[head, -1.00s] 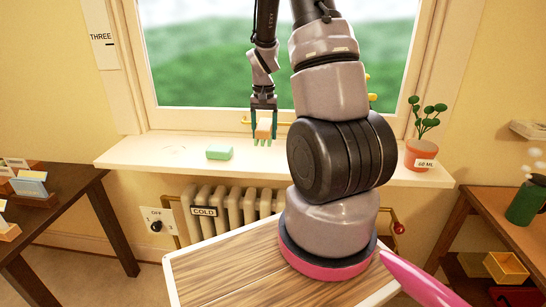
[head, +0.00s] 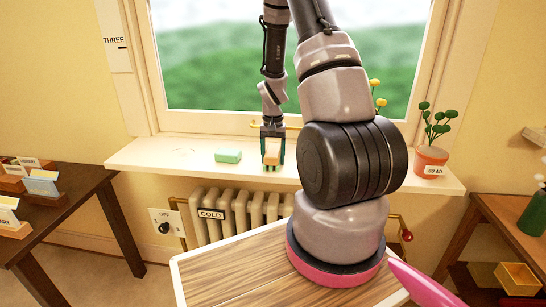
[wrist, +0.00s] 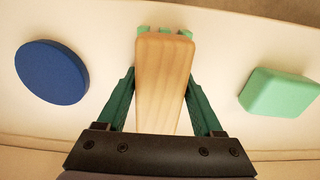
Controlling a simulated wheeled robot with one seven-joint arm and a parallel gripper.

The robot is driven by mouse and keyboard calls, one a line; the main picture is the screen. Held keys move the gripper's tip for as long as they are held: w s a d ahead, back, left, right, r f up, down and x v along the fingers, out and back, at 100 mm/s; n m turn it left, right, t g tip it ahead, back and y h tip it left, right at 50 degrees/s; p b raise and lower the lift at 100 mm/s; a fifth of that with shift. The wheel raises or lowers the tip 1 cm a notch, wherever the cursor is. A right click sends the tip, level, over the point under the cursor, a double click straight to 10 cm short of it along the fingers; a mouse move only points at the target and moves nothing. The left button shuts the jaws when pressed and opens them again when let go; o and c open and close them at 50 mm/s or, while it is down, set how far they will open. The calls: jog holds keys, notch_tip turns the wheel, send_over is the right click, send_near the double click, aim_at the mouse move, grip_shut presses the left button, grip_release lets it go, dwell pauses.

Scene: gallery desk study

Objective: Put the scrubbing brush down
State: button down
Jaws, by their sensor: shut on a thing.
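The scrubbing brush (head: 272,157) has a pale wooden block and green bristles. My gripper (head: 273,152) is shut on it over the white window sill (head: 160,153). In the wrist view the brush's wooden back (wrist: 162,75) lies between the green fingers of my gripper (wrist: 162,90), and green bristle tips show at its far end. The bristles point down and are at or just above the sill; I cannot tell whether they touch.
A green block (head: 228,156) lies on the sill just left of the brush. A blue disc (wrist: 52,72) lies on the brush's other side in the wrist view. A potted plant (head: 431,160) stands at the sill's right end. A radiator (head: 240,208) is below.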

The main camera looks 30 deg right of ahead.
jog(key=shift+c, duration=0.2)
grip_release()
jog(key=shift+f, duration=0.1)
jog(key=shift+s, duration=0.15)
notch_tip(320, 180, up, 12)
jog(key=shift+r, duration=0.1)
notch_tip(320, 180, up, 10)
jog(key=t, duration=0.2)
send_over(273, 150)
jog(key=s+a, duration=0.2)
jog(key=a, duration=0.2)
jog(key=s+a+r+n+t+y, duration=0.1)
jog(key=s+a+r, duration=0.3)
jog(key=s+r, duration=0.4)
jog(key=s+a+r+n+t+y, duration=0.1)
jog(key=s+a+r+t, duration=0.3)
jog(key=s+r, duration=0.3)
jog(key=shift+s+a+r+n, duration=0.35)
jog(key=shift+s+a, duration=0.3)
jog(key=shift+s, duration=0.55)
